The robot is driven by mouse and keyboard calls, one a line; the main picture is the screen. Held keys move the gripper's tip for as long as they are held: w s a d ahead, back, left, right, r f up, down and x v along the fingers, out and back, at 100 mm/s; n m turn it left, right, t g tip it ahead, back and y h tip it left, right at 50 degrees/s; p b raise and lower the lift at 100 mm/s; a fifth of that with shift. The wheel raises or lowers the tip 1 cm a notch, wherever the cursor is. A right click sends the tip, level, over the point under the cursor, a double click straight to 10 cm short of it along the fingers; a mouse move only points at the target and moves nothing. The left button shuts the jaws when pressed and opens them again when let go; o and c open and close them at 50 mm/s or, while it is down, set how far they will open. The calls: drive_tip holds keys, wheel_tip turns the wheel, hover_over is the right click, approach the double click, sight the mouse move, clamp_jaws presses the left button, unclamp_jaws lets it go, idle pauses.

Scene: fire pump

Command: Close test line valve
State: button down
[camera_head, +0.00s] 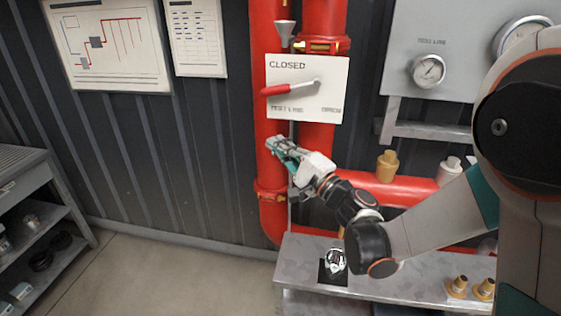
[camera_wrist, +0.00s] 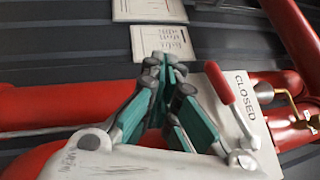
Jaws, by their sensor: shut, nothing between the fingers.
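The test line valve plate (camera_head: 330,94) is a white panel in front of the red pipes, with "CLOSED" at its upper left and other labels along its bottom edge. Its red-handled lever (camera_head: 276,90) points left on the plate, its grey shank running to a pivot right of centre. In the wrist view the plate (camera_wrist: 240,88) is on the right, with the lever (camera_wrist: 219,84) beside the fingers. My gripper (camera_head: 275,144) is just below the plate's lower left, apart from the lever. In the wrist view its teal fingers (camera_wrist: 166,68) are together with nothing between them.
Red pipes (camera_head: 270,208) run vertically behind the plate and along the wall. A metal bench (camera_head: 310,272) holds brass fittings (camera_head: 456,287) and a small chrome item. A gauge panel (camera_head: 429,70) is at the right. A grey shelf (camera_head: 45,190) stands left, with clear floor between.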

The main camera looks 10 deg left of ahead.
drive_tip(key=shift+s+d+f, duration=0.2)
drive_tip(key=shift+s+f, duration=0.35)
drive_tip(key=shift+f, duration=0.3)
drive_tip(key=shift+s+d+f, duration=0.2)
drive_tip(key=shift+s+f, duration=0.35)
drive_tip(key=shift+f, duration=0.3)
drive_tip(key=shift+r, duration=0.1)
